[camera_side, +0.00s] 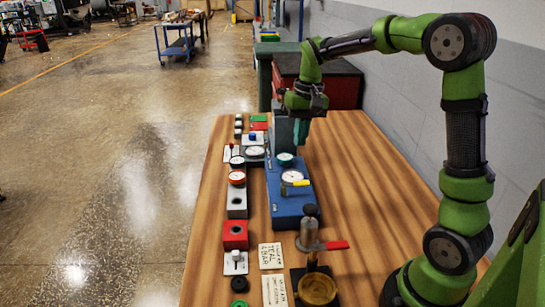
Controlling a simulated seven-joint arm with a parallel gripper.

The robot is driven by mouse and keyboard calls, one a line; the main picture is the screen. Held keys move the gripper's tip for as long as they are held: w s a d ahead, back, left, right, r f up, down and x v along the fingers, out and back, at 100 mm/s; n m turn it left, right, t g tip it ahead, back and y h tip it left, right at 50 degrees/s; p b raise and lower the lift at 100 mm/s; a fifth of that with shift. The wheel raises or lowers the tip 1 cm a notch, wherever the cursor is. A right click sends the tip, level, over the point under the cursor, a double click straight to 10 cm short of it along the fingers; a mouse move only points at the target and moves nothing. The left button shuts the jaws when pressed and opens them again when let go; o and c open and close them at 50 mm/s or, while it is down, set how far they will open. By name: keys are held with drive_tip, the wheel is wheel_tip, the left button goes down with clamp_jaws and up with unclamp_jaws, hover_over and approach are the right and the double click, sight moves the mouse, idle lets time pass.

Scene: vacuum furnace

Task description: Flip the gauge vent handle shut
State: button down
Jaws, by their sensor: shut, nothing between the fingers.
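A blue block (291,211) on the wooden table carries a round white-faced gauge (292,176). A small yellow handle (301,183) lies across the front of this gauge and points right; it looks like the gauge vent handle. Whether it stands open or shut is too small to tell. My gripper (301,143) points down at the far end of the blue block, beyond the gauge and apart from the yellow handle. Its fingers are shut and hold nothing. A grey upright part of the block partly overlaps the view beside them.
A red lever (337,245) sticks out right from a metal post nearer the camera, above a brass cup (317,289). Gauges, a red block (235,235) and knobs line the left edge. A red cabinet (331,85) stands behind. The table's right side is clear.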

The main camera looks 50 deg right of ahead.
sight(295, 184)
drive_tip(key=w+d+f+m+g+y, duration=0.2)
drive_tip(key=w+d+g, duration=0.2)
drive_tip(key=w+d, duration=0.2)
drive_tip(key=d, duration=0.2)
drive_tip(key=shift+w+d+f, duration=0.3)
drive_tip(key=shift+d+f, duration=0.05)
drive_tip(key=x, duration=1)
drive_tip(key=shift+s+a+f, duration=0.1)
drive_tip(key=shift+a+f, duration=0.05)
drive_tip(key=shift+a, duration=0.15)
drive_tip(key=shift+s+a+r, duration=0.2)
drive_tip(key=shift+s+a, duration=0.5)
drive_tip(key=shift+s, duration=0.05)
drive_tip(key=shift+s+a, duration=0.55)
